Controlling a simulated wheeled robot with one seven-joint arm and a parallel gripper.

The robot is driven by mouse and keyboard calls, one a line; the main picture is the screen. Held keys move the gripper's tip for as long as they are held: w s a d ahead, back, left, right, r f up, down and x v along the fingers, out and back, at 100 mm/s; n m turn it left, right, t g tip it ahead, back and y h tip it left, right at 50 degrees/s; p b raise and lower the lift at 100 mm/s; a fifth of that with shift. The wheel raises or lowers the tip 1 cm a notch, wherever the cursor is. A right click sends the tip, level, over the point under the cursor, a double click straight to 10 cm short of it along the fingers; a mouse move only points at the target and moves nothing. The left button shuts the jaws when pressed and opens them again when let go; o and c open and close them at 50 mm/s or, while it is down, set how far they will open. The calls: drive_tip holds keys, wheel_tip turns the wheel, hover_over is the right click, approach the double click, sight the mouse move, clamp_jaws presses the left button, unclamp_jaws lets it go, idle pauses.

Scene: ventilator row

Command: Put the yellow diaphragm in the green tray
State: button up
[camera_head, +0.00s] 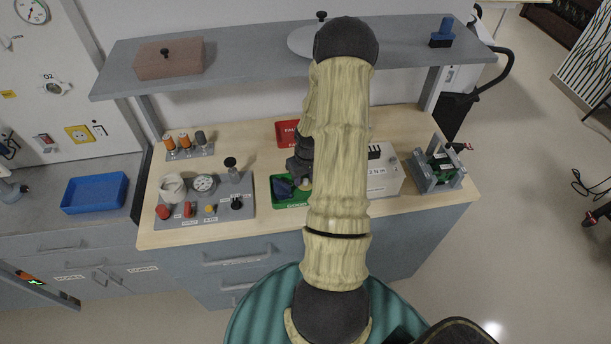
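The green tray (277,203) lies near the front of the wooden worktop, with a dark blue piece (285,188) in it and a partly covered label on its front edge. My gripper (303,180) points down over the tray's right part, and my arm covers much of that area. A small pale yellow piece (306,186) shows at the fingertips; it may be the yellow diaphragm. I cannot tell whether the fingers grip it or whether it touches the tray.
A red tray (287,133) lies behind the green one. A grey panel (245,205) with knobs stands left; a white box (386,177) and a grey frame with a green part (440,168) stand right. A shelf (250,60) overhangs the back.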

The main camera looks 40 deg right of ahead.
drive_tip(key=shift+s+r, duration=0.1)
wheel_tip(320, 180, up, 2)
drive_tip(key=shift+d+p, duration=0.15)
drive_tip(key=shift+p, duration=0.2)
wheel_tip(320, 180, up, 11)
drive_tip(key=s, duration=0.1)
drive_tip(key=shift+s+a, duration=0.2)
idle(0.4)
drive_tip(key=s+a+r, duration=0.2)
drive_tip(key=a+r, duration=0.1)
drive_tip(key=a, duration=0.5)
drive_tip(key=s+a+r+n, duration=0.1)
drive_tip(key=s+a+r, duration=0.1)
drive_tip(key=a, duration=0.7)
drive_tip(key=s+a+r+n+t, duration=0.1)
drive_tip(key=a+r, duration=0.3)
drive_tip(key=a, duration=0.5)
drive_tip(key=shift+s+a+r, duration=0.15)
drive_tip(key=shift+s+a, duration=0.1)
drive_tip(key=shift+s, duration=0.4)
